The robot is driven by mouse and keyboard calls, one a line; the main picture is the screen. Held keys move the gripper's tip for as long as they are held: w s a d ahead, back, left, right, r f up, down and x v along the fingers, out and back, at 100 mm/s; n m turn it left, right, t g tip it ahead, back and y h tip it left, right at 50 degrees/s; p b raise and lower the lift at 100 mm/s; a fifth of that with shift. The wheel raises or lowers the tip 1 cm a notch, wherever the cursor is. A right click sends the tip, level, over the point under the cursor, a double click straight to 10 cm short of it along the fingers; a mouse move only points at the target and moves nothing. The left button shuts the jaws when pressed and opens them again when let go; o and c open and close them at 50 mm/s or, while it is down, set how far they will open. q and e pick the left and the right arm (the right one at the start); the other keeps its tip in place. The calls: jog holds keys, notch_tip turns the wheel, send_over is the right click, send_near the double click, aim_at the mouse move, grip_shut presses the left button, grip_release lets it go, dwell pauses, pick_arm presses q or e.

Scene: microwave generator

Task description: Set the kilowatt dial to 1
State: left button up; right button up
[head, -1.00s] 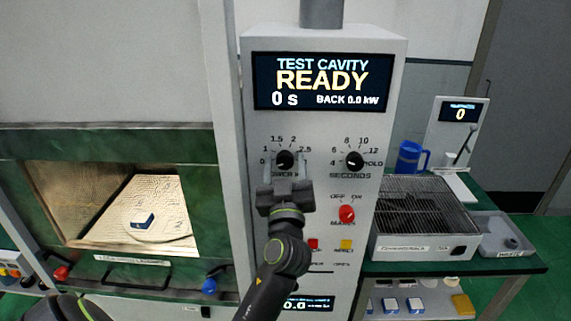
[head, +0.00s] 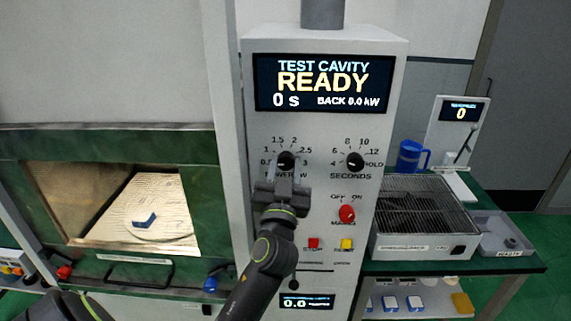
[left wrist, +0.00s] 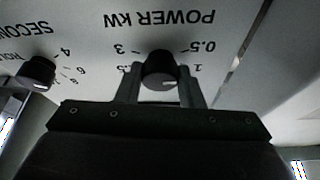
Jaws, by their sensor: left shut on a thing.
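The kilowatt dial (head: 285,159) is a round black knob on the grey panel, labelled POWER KW, with marks from 0.5 to 3 around it. My left gripper (head: 283,178) reaches up to it from below. In the left wrist view, which shows the panel upside down, the gripper (left wrist: 161,84) has one finger on each side of the dial (left wrist: 160,68) and is shut on it. My right gripper is out of view.
The SECONDS dial (head: 354,161) is just right. Below are a red knob (head: 346,214), a red button (head: 313,243) and a yellow button (head: 346,244). The display (head: 322,83) reads READY, 0 s, BACK 0.0 kW. A green-framed cavity (head: 110,275) stands left.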

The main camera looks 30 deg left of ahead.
pick_arm(q)
jog(key=m+h+p, duration=0.1)
jog(key=m, duration=0.1)
jog(key=m+h+p, duration=0.1)
jog(key=m+p, duration=0.1)
jog(key=m, duration=0.1)
jog(key=shift+a+r+m+t+h, duration=0.1)
jog(key=shift+r+m+t+h, duration=0.1)
jog(key=shift+m+t+h, duration=0.15)
jog(key=shift+f+m+h+p, duration=0.1)
jog(key=shift+m+h+p, duration=0.55)
jog(key=shift+m, duration=0.4)
jog(key=o, duration=1)
jog(key=shift+f, duration=0.15)
